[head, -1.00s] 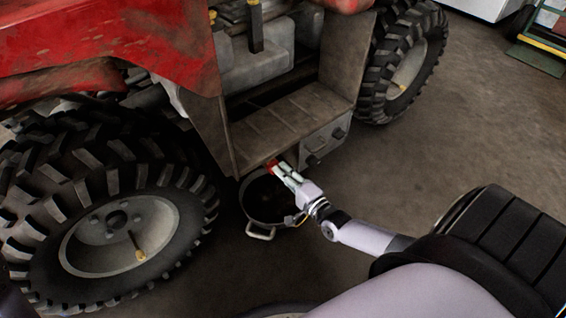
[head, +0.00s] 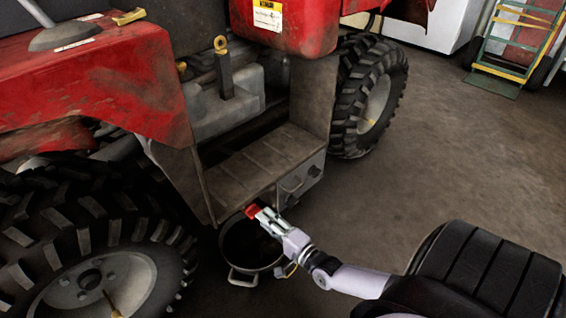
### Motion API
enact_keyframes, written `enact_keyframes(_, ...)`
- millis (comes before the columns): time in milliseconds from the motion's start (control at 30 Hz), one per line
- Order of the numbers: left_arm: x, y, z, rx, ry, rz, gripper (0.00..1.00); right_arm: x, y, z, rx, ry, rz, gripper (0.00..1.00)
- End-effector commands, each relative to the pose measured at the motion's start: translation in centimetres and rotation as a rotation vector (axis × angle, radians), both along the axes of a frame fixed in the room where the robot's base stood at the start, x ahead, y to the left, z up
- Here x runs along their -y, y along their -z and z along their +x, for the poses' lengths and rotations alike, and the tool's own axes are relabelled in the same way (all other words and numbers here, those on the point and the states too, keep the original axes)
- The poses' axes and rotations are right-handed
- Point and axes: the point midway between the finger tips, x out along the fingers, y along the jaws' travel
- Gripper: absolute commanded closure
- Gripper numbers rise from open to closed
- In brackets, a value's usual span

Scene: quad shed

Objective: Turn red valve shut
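The red valve (head: 252,211) shows as a small red piece under the front edge of the tractor's step, above a dark pan. My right gripper (head: 262,215) reaches in from the lower right, and its fingertips are at the red valve. The fingers look close around the red piece, but the gap between them is too small to make out. The valve's body behind the red part is hidden by the step and the gripper. My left gripper is out of view.
A round pan (head: 244,279) with a handle stands on the floor below the valve. The tractor step (head: 255,165) is just above. Large tyres (head: 368,95) stand on both sides. A green hand truck (head: 514,45) is at the back right.

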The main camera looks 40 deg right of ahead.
Motion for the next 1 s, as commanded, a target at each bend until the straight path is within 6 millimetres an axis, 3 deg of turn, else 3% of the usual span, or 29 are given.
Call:
enact_keyframes(200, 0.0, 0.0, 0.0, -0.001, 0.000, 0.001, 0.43, 0.4, 0.1, -5.0, -0.005, -0.001, 0.000, 0.69)
enact_keyframes(433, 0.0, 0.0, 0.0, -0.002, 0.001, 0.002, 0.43, 0.7, 0.1, -8.5, -0.003, 0.000, 0.000, 0.69)
enact_keyframes(600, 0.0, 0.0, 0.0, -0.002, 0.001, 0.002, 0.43, 0.8, 0.0, -9.4, -0.001, 0.000, -0.001, 0.69)
enact_keyframes(1000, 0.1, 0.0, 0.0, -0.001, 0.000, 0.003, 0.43, 0.8, 0.0, -9.4, -0.001, 0.001, -0.001, 0.69)
